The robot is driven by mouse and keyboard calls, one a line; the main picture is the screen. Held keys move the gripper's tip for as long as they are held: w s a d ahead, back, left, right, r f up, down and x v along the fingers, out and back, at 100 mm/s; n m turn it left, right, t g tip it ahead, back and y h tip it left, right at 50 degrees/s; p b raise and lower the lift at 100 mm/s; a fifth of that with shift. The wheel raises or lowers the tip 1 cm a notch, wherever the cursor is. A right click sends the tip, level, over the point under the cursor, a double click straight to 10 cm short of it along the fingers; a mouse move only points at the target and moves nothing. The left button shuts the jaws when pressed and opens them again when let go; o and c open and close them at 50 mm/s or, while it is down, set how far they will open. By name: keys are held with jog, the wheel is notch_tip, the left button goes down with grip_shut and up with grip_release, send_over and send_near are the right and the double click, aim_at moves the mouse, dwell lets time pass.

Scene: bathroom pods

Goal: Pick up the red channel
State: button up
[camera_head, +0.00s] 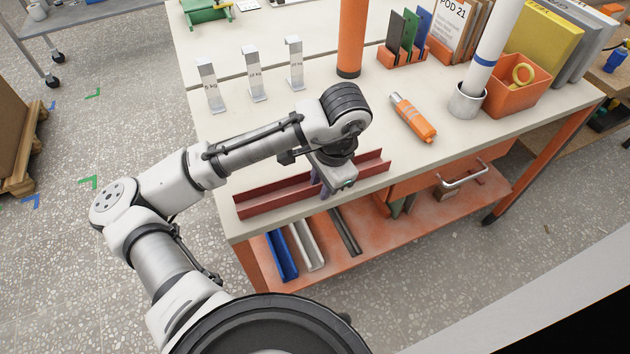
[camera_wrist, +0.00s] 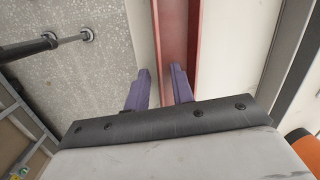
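The red channel (camera_head: 272,196) lies along the front edge of the pale bench top. It is a long U-shaped piece, with its two walls upright. In the wrist view the red channel (camera_wrist: 175,35) runs away from my gripper. My gripper (camera_head: 322,187) points down at the middle of the channel. In the wrist view my gripper (camera_wrist: 160,72) has its purple fingers apart. One finger is to the left of the channel and the other is over its inside, with one wall between them. Whether they touch it I cannot tell. My wrist hides part of the channel.
An orange-and-grey tool (camera_head: 413,117) lies to the right on the bench. Several metal weight-marked pieces (camera_head: 254,78) stand behind my arm. An orange cylinder (camera_head: 351,35) stands further back. Blue (camera_head: 281,255), white and dark channels lie on the lower shelf (camera_head: 375,248).

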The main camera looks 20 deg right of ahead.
grip_shut()
